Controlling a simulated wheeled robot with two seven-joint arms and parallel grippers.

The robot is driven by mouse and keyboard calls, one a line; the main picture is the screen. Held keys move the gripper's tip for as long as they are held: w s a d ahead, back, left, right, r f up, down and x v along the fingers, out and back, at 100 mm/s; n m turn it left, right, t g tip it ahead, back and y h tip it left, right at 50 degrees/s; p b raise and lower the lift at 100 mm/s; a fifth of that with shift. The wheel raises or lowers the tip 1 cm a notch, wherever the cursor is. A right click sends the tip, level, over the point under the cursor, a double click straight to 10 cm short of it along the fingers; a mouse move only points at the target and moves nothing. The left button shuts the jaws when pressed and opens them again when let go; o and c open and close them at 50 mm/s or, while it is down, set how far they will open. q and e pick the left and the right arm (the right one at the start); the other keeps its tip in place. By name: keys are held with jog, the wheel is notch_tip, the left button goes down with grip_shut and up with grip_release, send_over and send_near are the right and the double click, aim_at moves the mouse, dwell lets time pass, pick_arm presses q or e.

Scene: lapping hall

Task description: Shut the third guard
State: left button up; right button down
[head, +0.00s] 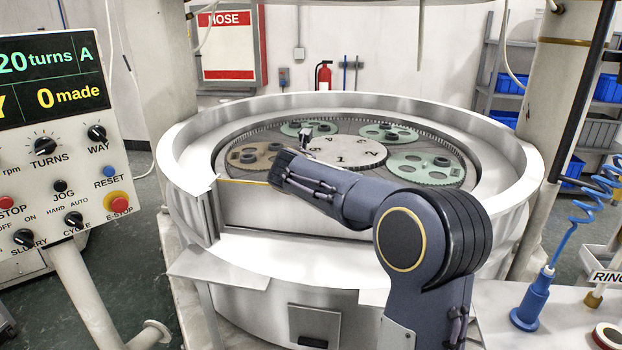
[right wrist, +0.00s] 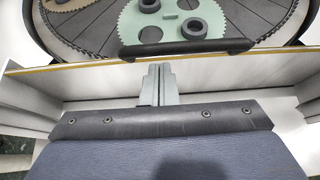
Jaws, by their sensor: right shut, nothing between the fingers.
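The round lapping machine has a broad pale metal rim (head: 190,140). Its front shows a gap in the rim, with a pale panel (head: 235,197) edged in yellow along the top. No label tells which part is the third guard. My right arm reaches across this front, and its fingers are hidden in the head view. In the right wrist view my right gripper (right wrist: 160,73) is shut and empty. Its tips appear just below a black bar (right wrist: 187,48), by the yellow-edged pale panel (right wrist: 60,83); I cannot tell whether they touch. My left gripper is out of view.
Inside the ring lie green toothed carriers (head: 425,176), a brown one (head: 243,164) and a numbered centre disc (head: 350,150). A control panel (head: 50,140) stands left. A table (head: 490,310) with a blue coiled-hose tool (head: 533,298) is at right. A metal ledge (head: 225,268) juts from the front.

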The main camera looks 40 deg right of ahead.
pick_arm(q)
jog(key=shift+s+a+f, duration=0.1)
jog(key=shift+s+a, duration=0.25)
pick_arm(e)
notch_tip(320, 180, up, 10)
jog(key=shift+w, duration=0.2)
pick_arm(q)
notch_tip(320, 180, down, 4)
jog(key=b, duration=0.4)
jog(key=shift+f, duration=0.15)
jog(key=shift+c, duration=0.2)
pick_arm(e)
jog(key=s+a+f+m+g+y, duration=0.1)
jog(key=s+a+f+m+y, duration=0.5)
jog(key=s+a+f+m, duration=0.8)
jog(key=s+a+f+m+g+y, duration=0.1)
jog(key=s+a+f+m+y, duration=0.5)
jog(key=s+a+f+m, duration=0.8)
jog(key=s, duration=0.7)
jog(key=shift+y, duration=0.4)
